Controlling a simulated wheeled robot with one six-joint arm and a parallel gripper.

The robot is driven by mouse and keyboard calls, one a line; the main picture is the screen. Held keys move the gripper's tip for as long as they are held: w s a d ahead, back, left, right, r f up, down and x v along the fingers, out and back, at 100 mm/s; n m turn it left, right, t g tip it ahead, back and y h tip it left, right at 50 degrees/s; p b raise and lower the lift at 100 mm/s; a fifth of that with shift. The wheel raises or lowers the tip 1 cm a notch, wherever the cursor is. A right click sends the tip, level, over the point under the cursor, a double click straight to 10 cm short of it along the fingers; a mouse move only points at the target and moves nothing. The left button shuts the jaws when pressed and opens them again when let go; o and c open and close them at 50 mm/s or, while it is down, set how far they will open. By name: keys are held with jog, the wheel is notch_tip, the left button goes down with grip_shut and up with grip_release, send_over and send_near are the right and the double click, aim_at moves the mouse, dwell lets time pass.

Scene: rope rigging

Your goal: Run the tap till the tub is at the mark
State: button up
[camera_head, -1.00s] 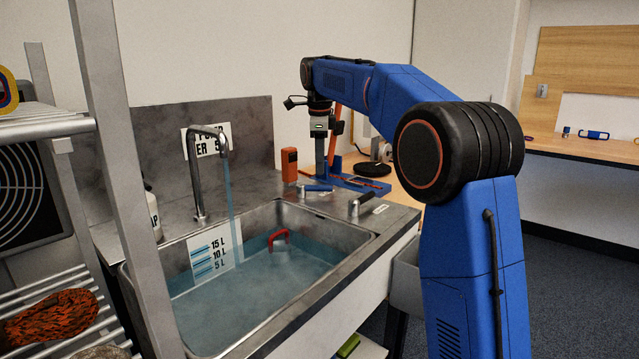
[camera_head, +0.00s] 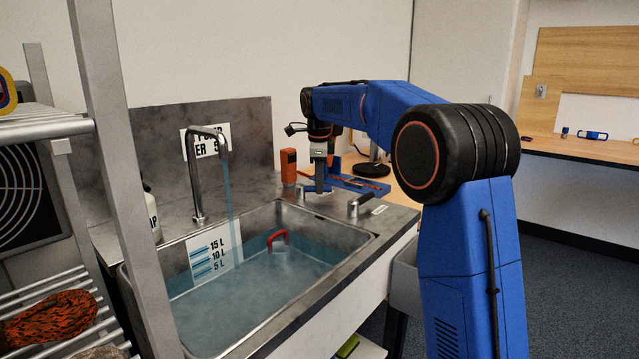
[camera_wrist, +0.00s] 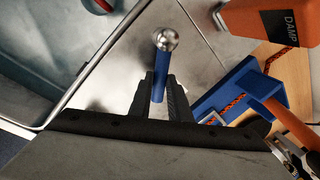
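Water runs from the tall grey tap (camera_head: 196,170) in a thin blue stream (camera_head: 229,200) into the steel tub (camera_head: 345,232). Bluish water (camera_head: 270,275) covers the tub's floor. A white scale plate (camera_head: 225,240) on the tub's far wall reads 15 L, 10 L and 5 L; the water surface stands near its lowest line. My gripper (camera_head: 320,188) is low at the counter behind the tub. In the wrist view its fingers (camera_wrist: 160,95) stand on either side of a blue handle (camera_wrist: 158,88) with a metal ball end. Whether they press on it is unclear.
A second, dark-gripped lever (camera_head: 360,203) stands to the right. A red handle (camera_head: 278,237) shows in the tub. A wall sign (camera_head: 207,143) is partly hidden by the tap.

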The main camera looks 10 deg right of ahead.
grip_shut()
jog(key=shift+w+d, duration=0.1)
jog(key=shift+w+d+n, duration=0.1)
jog(key=shift+w+n, duration=0.35)
jog(key=shift+n, duration=0.55)
jog(key=w+n, duration=0.1)
jog(key=w+n+y, duration=0.1)
jog(key=n, duration=0.1)
jog(key=shift+w+a+n+y, duration=0.15)
jog(key=shift+w+n, duration=0.25)
jog(key=shift+n, duration=0.5)
jog(key=shift+w+a+n+y, duration=0.1)
jog(key=shift+w+n, duration=0.25)
jog(key=shift+n, duration=0.55)
jog(key=shift+w+a+n+y, duration=0.15)
jog(key=shift+w+n, duration=0.25)
jog(key=shift+n, duration=0.5)
jog(key=o, duration=0.8)
grip_release()
jog(key=shift+r, duration=0.1)
jog(key=v, duration=1.7)
jog(key=shift+w+d+r, duration=0.1)
jog(key=shift+w+r, duration=0.05)
jog(key=shift+w, duration=0.1)
